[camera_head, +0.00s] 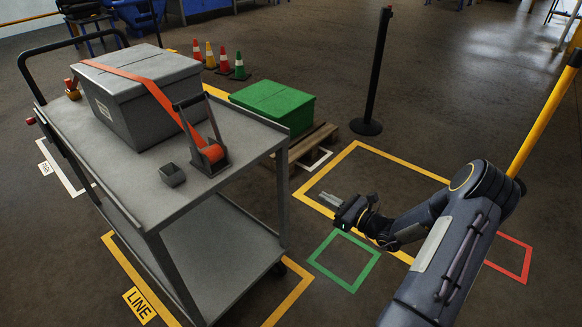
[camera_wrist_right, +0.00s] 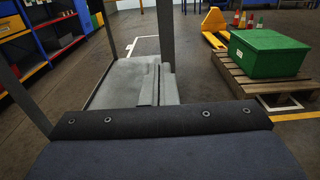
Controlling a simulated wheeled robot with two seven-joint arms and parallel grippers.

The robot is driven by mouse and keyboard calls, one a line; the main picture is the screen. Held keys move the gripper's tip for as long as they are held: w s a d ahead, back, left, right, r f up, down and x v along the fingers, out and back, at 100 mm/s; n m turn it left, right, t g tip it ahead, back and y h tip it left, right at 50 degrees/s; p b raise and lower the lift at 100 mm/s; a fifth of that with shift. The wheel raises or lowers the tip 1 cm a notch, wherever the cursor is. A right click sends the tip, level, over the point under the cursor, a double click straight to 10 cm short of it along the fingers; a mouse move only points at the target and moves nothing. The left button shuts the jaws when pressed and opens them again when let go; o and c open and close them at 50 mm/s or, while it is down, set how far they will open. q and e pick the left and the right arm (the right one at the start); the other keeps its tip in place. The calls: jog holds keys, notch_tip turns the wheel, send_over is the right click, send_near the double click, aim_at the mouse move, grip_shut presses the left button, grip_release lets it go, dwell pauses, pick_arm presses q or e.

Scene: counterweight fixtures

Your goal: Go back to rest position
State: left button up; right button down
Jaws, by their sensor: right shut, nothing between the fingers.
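My right gripper (camera_head: 331,196) is in the head view, right of the grey cart (camera_head: 200,208). It is held above the floor, with its fingers pointing left toward the cart. The fingers are together and nothing is seen between them. In the right wrist view the fingers (camera_wrist_right: 158,84) point forward, in front of the cart's lower shelf (camera_wrist_right: 108,87). My right arm reaches in from the lower right. My left gripper is in neither view.
A green box (camera_head: 274,105) sits on a pallet (camera_head: 318,138). A black post (camera_head: 373,90) stands behind. Floor right of the gripper is mostly clear.

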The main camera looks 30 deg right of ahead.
jog(key=s+a+r+n+g+y, duration=0.3)
jog(key=s+a+r+n+g, duration=0.15)
jog(key=a+r+n, duration=0.45)
jog(key=s+a+r+n+g+y, duration=0.2)
jog(key=s+a+r+n+g, duration=0.15)
jog(key=a+n+g, duration=0.55)
jog(key=s+a+r+n+t+h, duration=0.1)
jog(key=s+a+n+h, duration=0.1)
jog(key=s+n+h, duration=0.5)
jog(key=s+a+r+n+t, duration=0.15)
jog(key=s+n, duration=0.35)
jog(key=s, duration=0.6)
pick_arm(q)
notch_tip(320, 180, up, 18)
jog(key=p, duration=1.7)
jog(key=shift+p, duration=0.4)
pick_arm(e)
notch_tip(320, 180, up, 18)
jog(key=shift+a, duration=0.4)
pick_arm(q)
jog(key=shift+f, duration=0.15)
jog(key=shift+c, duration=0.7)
